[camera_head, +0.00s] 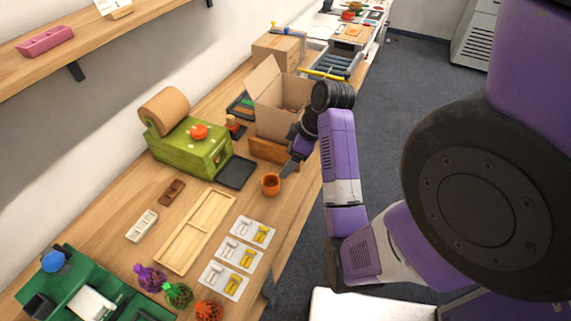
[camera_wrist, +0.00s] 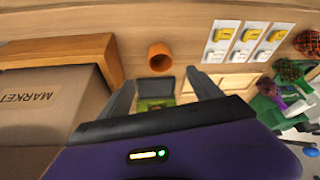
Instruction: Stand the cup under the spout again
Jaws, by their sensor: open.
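The orange cup (camera_head: 270,184) appears upright on the wooden table, in front of the black tray (camera_head: 236,173) and apart from it. The green dispenser (camera_head: 190,148) stands behind that tray, with a tan drum and an orange-red knob on top. I cannot make out its spout clearly. My gripper (camera_head: 287,169) is beside the cup, just to its upper right in the head view. In the wrist view my gripper (camera_wrist: 161,82) is open and empty, and the cup (camera_wrist: 160,57) shows beyond the fingertips, with its mouth visible.
An open cardboard box (camera_head: 278,108) stands close behind my gripper, with a wooden block (camera_head: 273,152) in front of it. A wooden tray (camera_head: 194,231) and several cards with yellow and white items (camera_head: 237,254) lie nearer. Table around the cup is mostly clear.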

